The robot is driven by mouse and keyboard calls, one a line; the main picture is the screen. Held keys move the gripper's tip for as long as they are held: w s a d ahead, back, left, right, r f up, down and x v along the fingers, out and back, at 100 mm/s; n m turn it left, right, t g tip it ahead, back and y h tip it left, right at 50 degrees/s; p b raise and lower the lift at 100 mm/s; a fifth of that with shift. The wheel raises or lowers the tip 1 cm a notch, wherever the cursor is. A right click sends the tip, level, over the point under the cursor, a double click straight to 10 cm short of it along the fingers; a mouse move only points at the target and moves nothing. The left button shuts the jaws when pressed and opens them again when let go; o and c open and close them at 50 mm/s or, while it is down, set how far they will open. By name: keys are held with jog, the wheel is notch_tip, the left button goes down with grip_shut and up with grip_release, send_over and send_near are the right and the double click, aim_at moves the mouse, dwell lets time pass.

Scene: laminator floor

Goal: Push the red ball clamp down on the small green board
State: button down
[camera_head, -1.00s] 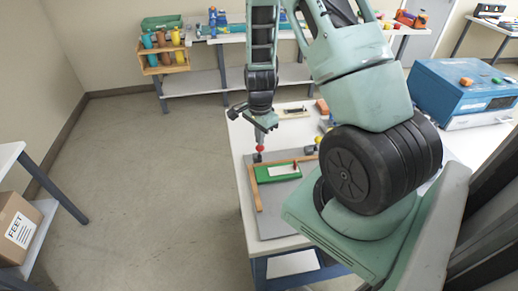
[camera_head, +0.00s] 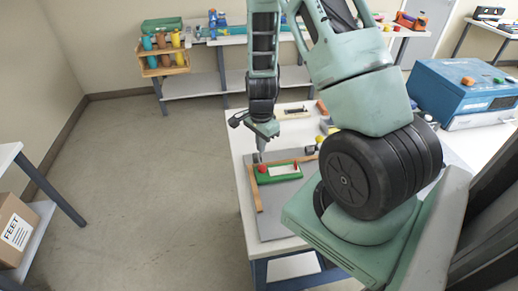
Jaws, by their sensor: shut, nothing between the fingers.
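The small green board (camera_head: 279,179) lies on a grey plate (camera_head: 285,222) on the white table, with a pale strip along its top. The red ball (camera_head: 262,169) of the clamp sits low at the board's left end. My gripper (camera_head: 261,154) is shut and points down just above and behind the ball. It looks close to the ball, but I cannot tell if they touch. The clamp's lever is too small to make out. A small red piece (camera_head: 296,167) stands at the board's right end.
A wooden strip (camera_head: 254,188) runs along the board's left side. Small yellow and dark parts lie right of the board, partly behind my arm. A blue machine (camera_head: 460,90) stands at the right. The floor left of the table is clear.

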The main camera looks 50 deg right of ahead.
jog(key=shift+r, duration=0.1)
notch_tip(320, 180, up, 8)
jog(key=p, duration=0.6)
jog(key=shift+p, duration=0.4)
jog(key=shift+a, duration=0.1)
dwell(0.4)
jog(key=s+a+r+n+y+b, duration=0.15)
jog(key=a+n+b, duration=0.25)
jog(key=a+n, duration=0.5)
jog(key=a+r+n+b, duration=0.2)
jog(key=a+n+b, duration=0.2)
jog(key=a, duration=1)
jog(key=s+a+r+n+b, duration=0.1)
jog(key=s+a+n+b, duration=0.2)
jog(key=s+a+n, duration=0.2)
jog(key=s+a+r+n+b, duration=0.1)
jog(key=s+a+n+b, duration=0.2)
jog(key=s+n, duration=0.6)
jog(key=shift+s+a+h, duration=0.45)
jog(key=shift+s+a, duration=0.15)
jog(key=shift+a, duration=0.3)
